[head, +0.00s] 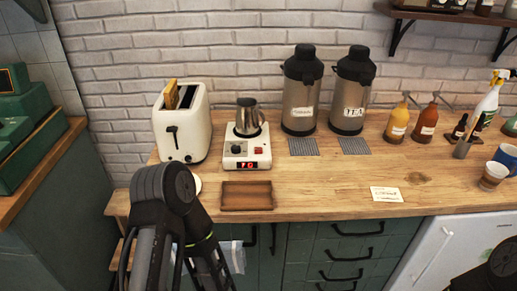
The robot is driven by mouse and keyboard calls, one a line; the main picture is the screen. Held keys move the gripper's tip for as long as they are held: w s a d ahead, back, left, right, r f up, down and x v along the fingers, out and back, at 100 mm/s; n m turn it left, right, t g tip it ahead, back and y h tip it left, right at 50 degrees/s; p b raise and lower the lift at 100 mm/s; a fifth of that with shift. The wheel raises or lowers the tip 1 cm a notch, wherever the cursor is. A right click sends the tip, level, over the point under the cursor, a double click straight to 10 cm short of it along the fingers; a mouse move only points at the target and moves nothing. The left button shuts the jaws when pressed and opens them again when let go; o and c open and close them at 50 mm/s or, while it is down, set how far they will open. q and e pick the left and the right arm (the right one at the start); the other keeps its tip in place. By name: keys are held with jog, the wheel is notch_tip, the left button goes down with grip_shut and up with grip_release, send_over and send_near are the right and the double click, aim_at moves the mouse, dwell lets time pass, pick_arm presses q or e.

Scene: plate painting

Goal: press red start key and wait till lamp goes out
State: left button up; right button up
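A white heating device (247,144) stands on the wooden counter near the wall, with a metal jug (247,116) on its top. Its front has a dark knob (236,149), a small red key (258,150) and a display with lit red characters (246,165). I cannot make out a separate lamp on it at this size. My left arm rises at the lower left in front of the counter, its rounded joint left of the device. Part of my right arm shows at the bottom right corner. Neither gripper's fingertips show, and nothing of mine touches the key.
A white toaster (182,125) with bread stands left of the device. A wooden tray (246,196) lies in front of it. Two flasks (301,92) (351,92) stand to the right. A white card (386,194), bottles and cups are further right. The middle counter is clear.

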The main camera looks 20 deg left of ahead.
pick_arm(q)
grip_shut()
dwell(1.2)
